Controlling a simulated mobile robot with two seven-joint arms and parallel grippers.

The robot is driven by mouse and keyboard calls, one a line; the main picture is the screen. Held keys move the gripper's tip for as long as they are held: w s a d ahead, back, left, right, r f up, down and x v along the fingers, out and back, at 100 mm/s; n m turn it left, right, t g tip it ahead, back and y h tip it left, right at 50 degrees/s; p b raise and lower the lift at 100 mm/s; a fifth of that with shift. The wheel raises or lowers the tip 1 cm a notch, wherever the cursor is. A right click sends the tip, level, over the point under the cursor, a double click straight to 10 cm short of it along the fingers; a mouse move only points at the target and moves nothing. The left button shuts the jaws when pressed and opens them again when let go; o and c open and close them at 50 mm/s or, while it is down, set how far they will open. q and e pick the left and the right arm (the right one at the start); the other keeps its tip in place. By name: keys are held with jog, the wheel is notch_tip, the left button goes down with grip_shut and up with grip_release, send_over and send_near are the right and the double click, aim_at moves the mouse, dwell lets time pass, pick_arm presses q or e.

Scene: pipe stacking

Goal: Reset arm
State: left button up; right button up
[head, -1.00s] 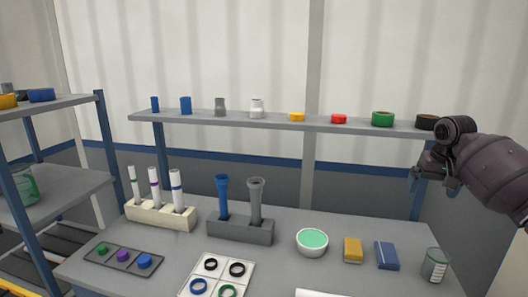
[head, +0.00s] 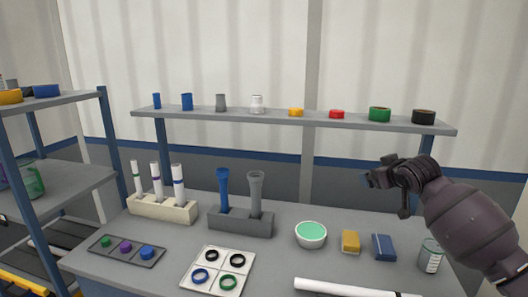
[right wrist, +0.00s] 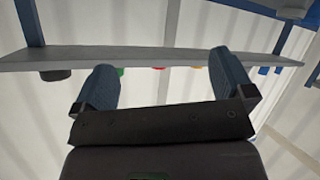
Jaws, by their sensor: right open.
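My right gripper (head: 368,181) is in the head view at the right, in front of the back shelf and above the table's right part. In the right wrist view its two blue fingers (right wrist: 165,85) stand wide apart with nothing between them. The fingers point toward the shelf (right wrist: 160,57), which appears upside down behind them. My left gripper is not in either view.
The grey table (head: 180,240) holds a white rack (head: 165,208), a grey holder (head: 240,222) with two pipes, a green-filled bowl (head: 310,235), a ring tray (head: 218,270), a white tube (head: 350,289) and a glass beaker (head: 430,255). The shelf (head: 290,121) carries several coloured pieces.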

jog(key=s+a+f+n+t+y+b, duration=0.1)
jog(key=s+a+f, duration=0.3)
jog(key=s+f, duration=0.5)
jog(key=s+a+f+n+t+y+b, duration=0.15)
jog(key=s+a+f, duration=0.25)
jog(key=s+f, duration=0.55)
jog(key=s+d+f+m+g+h+b, duration=0.2)
jog(key=s+f+m+g+h+b, duration=0.1)
jog(key=s+f, duration=2.2)
jog(key=shift+s+d+m+g, duration=0.35)
jog(key=shift+s+m+g, duration=0.4)
jog(key=shift+m, duration=0.5)
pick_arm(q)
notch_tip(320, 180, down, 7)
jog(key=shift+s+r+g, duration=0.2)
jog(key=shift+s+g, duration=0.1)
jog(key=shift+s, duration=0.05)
pick_arm(e)
jog(key=shift+s, duration=0.15)
